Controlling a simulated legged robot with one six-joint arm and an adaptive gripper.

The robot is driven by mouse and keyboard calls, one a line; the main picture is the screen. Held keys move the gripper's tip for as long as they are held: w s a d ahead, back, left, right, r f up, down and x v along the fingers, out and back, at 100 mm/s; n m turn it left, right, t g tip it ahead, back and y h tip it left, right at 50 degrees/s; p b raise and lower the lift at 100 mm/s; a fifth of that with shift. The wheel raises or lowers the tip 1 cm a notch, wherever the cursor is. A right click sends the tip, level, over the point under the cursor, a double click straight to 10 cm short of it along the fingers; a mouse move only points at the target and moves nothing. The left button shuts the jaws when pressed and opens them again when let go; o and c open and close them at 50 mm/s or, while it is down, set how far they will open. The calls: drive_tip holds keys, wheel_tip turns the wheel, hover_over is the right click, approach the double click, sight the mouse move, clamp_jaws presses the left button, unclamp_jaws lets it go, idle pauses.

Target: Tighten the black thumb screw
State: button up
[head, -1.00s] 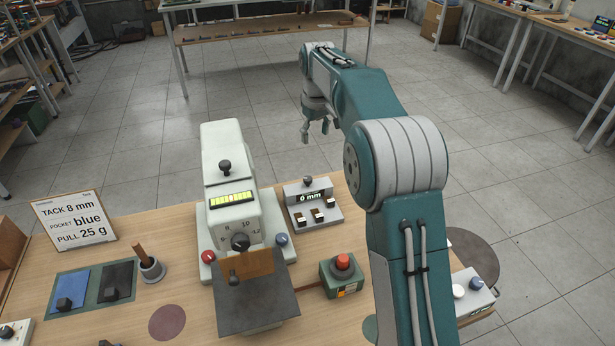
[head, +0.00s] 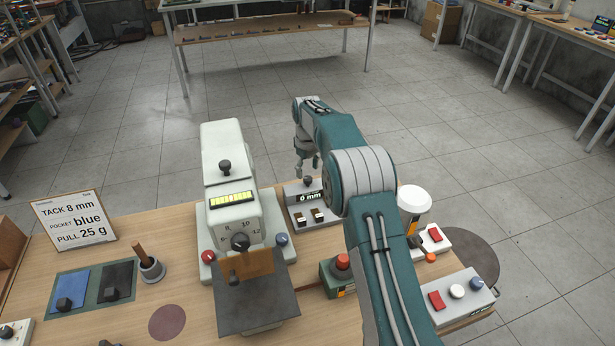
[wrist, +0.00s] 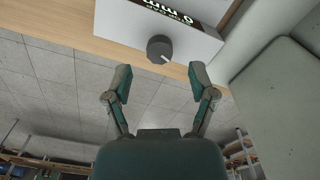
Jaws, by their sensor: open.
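A grey box with a "0 mm" display (head: 311,197) stands on the table right of the pale machine. A dark round knob (head: 308,181) sits at its back top edge. In the wrist view this knob (wrist: 159,48) is dark grey with a white mark. My gripper (head: 307,172) is open and empty, close to the knob. In the wrist view its two fingers (wrist: 160,73) are spread either side of the knob's line, short of it and not touching. Which dark knob is the black thumb screw, I cannot tell.
The pale machine (head: 223,190) has a black top knob (head: 225,166) and a black dial (head: 240,242). A red-buttoned box (head: 342,262), white cup (head: 413,203) and switch boxes stand to the right.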

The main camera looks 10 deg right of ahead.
sight(308, 178)
drive_tip(key=shift+f, duration=1.55)
clamp_jaws()
drive_tip(key=m, duration=0.6)
drive_tip(key=shift+f+m, duration=0.1)
drive_tip(key=shift+m, duration=0.3)
drive_tip(key=m, duration=0.3)
drive_tip(key=shift+s, duration=0.1)
drive_tip(key=shift+m, duration=2)
